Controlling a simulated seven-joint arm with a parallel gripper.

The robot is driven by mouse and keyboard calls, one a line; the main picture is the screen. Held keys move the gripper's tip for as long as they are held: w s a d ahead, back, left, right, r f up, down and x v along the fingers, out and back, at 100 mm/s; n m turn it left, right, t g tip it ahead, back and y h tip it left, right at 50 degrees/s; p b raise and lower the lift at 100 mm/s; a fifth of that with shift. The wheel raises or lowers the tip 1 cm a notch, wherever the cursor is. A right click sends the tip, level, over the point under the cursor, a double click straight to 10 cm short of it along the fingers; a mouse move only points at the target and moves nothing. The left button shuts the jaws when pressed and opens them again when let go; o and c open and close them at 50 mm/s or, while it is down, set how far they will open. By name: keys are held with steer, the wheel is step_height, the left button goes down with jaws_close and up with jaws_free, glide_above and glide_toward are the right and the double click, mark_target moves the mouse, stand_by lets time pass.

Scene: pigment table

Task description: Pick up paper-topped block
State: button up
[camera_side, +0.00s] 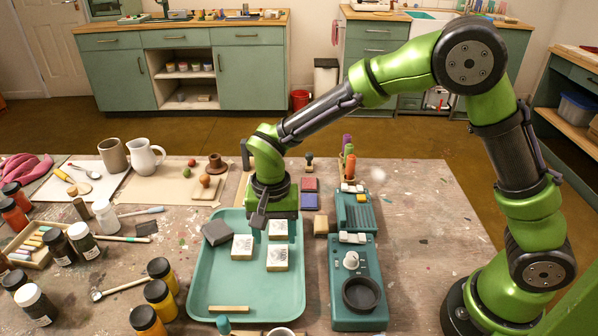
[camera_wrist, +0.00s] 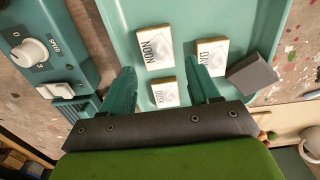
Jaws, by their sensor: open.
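Three pale wooden blocks with printed paper tops lie in the teal tray (camera_side: 215,285). In the wrist view they read NOON (camera_wrist: 156,48), what looks like DAWN (camera_wrist: 212,52), and what looks like DUSK (camera_wrist: 165,93). In the side view one block (camera_side: 242,247) is at left, one (camera_side: 278,259) in front, and one (camera_side: 278,231) at the back below my gripper. My gripper (camera_side: 275,225) points down over the tray's back part. In the wrist view its teal fingers (camera_wrist: 161,68) are apart, with the DUSK block showing between them; contact cannot be told.
A dark grey block (camera_side: 216,232) lies tilted near the tray's left side. A wooden strip (camera_side: 229,309) lies at the tray's front. A teal machine with a knob (camera_side: 352,260) stands right of the tray. Bottles (camera_side: 160,297) crowd the left. The tray's middle front is clear.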

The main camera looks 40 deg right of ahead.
mark_target(278, 255)
steer(key=shift+s+f, duration=0.15)
steer(key=shift+f, duration=1.25)
steer(key=shift+s+f, duration=0.15)
steer(key=shift+f, duration=1.2)
steer(key=shift+c, duration=0.4)
steer(key=c, duration=0.7)
